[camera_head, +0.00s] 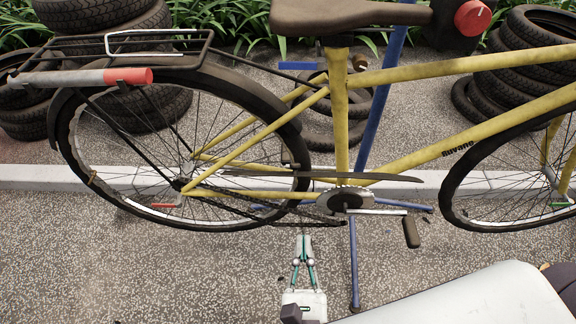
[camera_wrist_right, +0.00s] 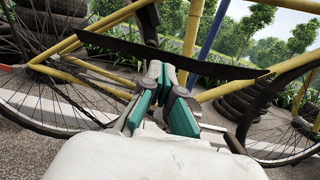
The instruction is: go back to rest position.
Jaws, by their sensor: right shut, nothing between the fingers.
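My right gripper (camera_head: 304,240) is in the lower middle of the head view, just below the bicycle's crank and chain. Its green and grey fingers are closed together with nothing between them. In the right wrist view the same gripper (camera_wrist_right: 160,72) points toward the yellow bicycle frame and the dark chain guard (camera_wrist_right: 175,58). I cannot tell whether the fingertips touch the bicycle. The yellow bicycle (camera_head: 341,110) stands upright across the head view. My left gripper is not in view.
A blue stand (camera_head: 353,265) supports the bicycle near the crank. A pedal (camera_head: 411,232) sticks out right of my right gripper. Stacked tyres (camera_head: 522,75) stand behind at right, with more at left. A kerb (camera_head: 30,177) crosses behind. The ground at lower left is clear.

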